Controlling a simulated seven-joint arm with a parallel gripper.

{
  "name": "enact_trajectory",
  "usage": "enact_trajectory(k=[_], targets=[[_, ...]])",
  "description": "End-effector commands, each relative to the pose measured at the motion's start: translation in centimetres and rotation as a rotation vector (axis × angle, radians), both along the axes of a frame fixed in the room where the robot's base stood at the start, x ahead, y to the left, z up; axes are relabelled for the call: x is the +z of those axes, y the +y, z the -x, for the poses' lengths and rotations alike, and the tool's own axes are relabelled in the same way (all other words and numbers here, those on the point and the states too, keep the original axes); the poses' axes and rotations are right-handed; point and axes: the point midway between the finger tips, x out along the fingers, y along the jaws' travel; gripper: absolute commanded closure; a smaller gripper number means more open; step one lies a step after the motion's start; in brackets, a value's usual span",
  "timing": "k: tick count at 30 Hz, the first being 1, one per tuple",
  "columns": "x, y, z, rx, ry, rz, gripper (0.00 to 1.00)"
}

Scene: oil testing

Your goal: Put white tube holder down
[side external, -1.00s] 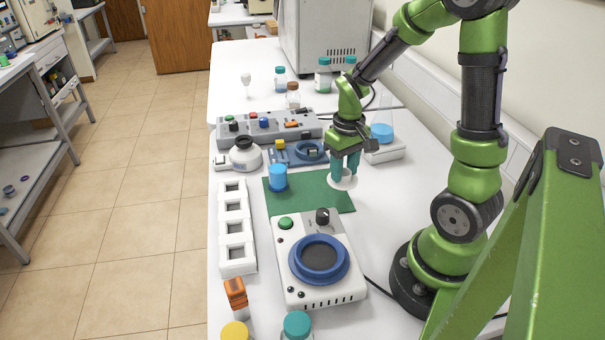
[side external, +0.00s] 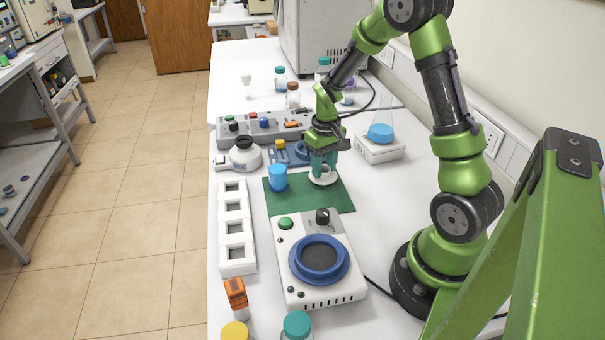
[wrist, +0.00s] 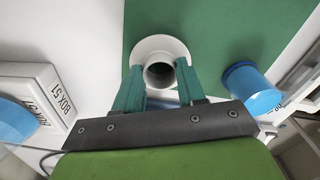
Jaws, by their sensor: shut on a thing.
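The white tube holder (side external: 322,180) is a round flanged ring with a central hole. It is at the right part of the green mat (side external: 337,197), low over or on its surface; I cannot tell if it touches. My gripper (side external: 323,170) points down with teal fingers shut on the holder. In the wrist view the holder (wrist: 160,54) sits between the fingertips of my gripper (wrist: 160,80), partly over the green mat (wrist: 215,30), with its hole facing the camera.
A blue-capped container (side external: 277,177) stands on the mat just left of the holder. A hotplate-like device (side external: 292,243) with a blue ring lies in front. A white rack (side external: 237,262) is at the left, and a flask with blue contents (side external: 380,133) stands on a box to the right.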

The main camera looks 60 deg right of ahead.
Motion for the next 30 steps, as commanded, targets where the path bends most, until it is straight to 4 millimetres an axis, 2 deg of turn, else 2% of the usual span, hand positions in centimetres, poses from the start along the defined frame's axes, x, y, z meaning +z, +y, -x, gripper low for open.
enact_trajectory(k=[4, 5, 9, 20, 23, 30], targets=[[-0.3, 0.0, 0.0, 0.000, 0.001, 0.000, 0.91], [-0.3, 0.0, 0.0, 0.000, 0.001, 0.000, 0.57], [-0.3, 0.0, 0.0, 0.000, 0.001, 0.000, 0.36], [0.2, 0.0, 0.0, 0.000, -0.002, 0.001, 0.35], [1.4, 0.0, -0.1, 0.001, -0.003, 0.000, 0.35], [6.5, 0.0, -0.1, 0.001, -0.007, 0.002, 0.35]])
